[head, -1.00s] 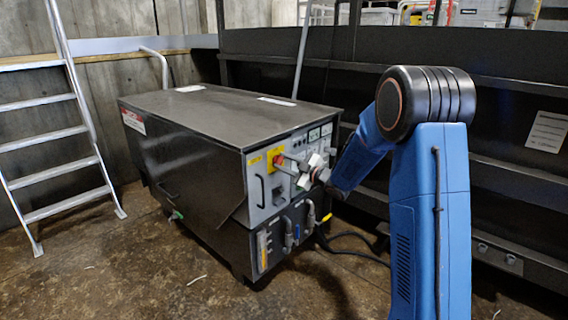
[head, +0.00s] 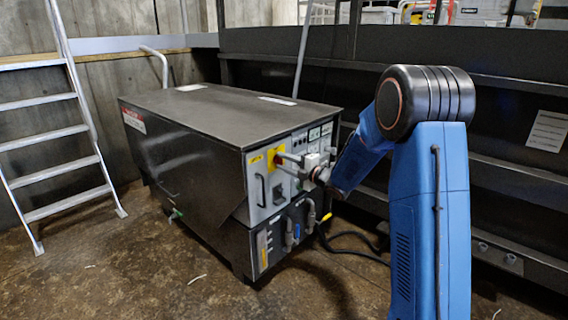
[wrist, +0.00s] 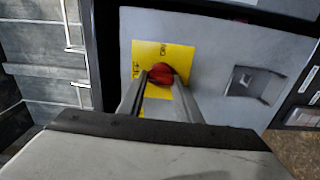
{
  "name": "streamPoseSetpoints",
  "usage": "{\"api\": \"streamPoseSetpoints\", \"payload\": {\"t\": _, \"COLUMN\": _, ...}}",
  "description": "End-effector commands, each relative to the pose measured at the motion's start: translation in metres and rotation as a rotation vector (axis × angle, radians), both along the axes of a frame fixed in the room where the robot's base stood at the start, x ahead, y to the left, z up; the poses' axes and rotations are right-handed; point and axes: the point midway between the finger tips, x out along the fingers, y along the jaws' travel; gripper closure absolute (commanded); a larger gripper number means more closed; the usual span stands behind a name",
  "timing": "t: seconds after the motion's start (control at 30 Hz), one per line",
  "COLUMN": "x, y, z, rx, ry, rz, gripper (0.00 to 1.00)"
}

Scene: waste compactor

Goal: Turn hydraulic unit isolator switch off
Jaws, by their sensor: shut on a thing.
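The isolator switch is a red knob (wrist: 161,72) on a yellow plate (wrist: 152,52) with small dark lettering at its edges, on the hydraulic unit's grey panel. My gripper (wrist: 162,84) faces the panel, with one finger on each side of the red knob, closed on it. In the head view the yellow plate (head: 275,152) sits at the panel's upper left, and my gripper (head: 284,163) reaches it from the right. The fingers hide part of the knob and plate, so I cannot tell the switch position for sure.
The dark hydraulic unit (head: 190,115) stands on the floor, with hoses (head: 311,215) low on its front. A ladder (head: 60,130) stands at the left. A dark railed wall (head: 520,190) runs behind my arm. A grey socket-like fitting (wrist: 254,85) is right of the switch.

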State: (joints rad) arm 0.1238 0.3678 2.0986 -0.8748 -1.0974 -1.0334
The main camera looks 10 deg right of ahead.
Motion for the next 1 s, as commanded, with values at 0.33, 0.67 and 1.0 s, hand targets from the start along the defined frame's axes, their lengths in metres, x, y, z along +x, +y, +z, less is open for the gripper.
{"api": "streamPoseSetpoints", "payload": {"t": 0.33, "x": -0.0009, "y": 0.0006, "z": -0.0022, "rx": -0.044, "ry": -0.028, "rz": 0.001, "gripper": 0.91}}
{"api": "streamPoseSetpoints", "payload": {"t": 0.67, "x": -0.0010, "y": 0.0006, "z": -0.0025, "rx": -0.044, "ry": -0.027, "rz": 0.002, "gripper": 0.66}}
{"api": "streamPoseSetpoints", "payload": {"t": 1.0, "x": -0.0006, "y": 0.0001, "z": -0.0012, "rx": -0.043, "ry": -0.029, "rz": 0.001, "gripper": 0.50}}
